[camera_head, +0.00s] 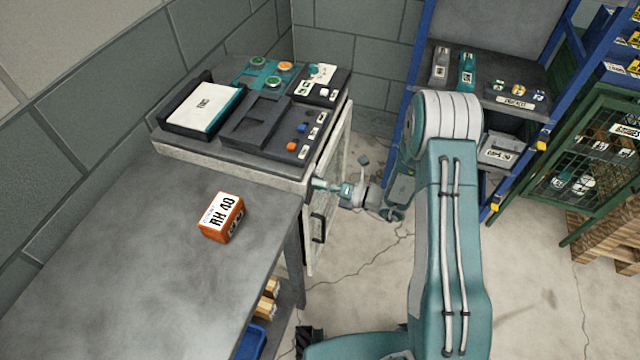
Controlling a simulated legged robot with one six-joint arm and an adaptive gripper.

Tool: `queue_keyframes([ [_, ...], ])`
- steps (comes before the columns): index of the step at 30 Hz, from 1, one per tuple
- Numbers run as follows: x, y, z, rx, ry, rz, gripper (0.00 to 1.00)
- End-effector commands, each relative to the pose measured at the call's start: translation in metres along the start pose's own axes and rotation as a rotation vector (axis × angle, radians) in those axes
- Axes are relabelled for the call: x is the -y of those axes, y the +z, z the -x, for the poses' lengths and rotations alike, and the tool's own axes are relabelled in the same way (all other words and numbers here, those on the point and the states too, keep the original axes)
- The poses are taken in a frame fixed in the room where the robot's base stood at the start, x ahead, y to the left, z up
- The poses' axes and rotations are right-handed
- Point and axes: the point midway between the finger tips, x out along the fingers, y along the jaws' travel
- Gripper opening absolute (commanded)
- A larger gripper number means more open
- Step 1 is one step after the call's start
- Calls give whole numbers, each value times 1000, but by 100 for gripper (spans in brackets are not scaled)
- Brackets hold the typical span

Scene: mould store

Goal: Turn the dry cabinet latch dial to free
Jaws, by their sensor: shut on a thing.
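The dry cabinet (180,148) is a pale box at the end of the grey bench. Its door (342,135) faces right and is seen at a steep angle, with a dark bar handle (318,226) low on it. The latch dial (320,184) is a small teal piece on the door front, above the handle. My gripper (335,187) reaches in from the right and is shut on the dial. The dial's markings and pointer are too small and too much hidden to read.
An orange box (222,218) labelled RH 40 sits on the bench (120,260). A blue-framed shelf (410,60) and a green mesh cage (565,165) stand at right.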

Motion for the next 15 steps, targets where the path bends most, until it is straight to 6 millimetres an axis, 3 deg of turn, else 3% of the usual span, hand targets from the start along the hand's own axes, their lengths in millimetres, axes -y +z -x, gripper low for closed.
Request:
queue_keyframes([
  [15,3,4,1,11,-8,-387,12],
])
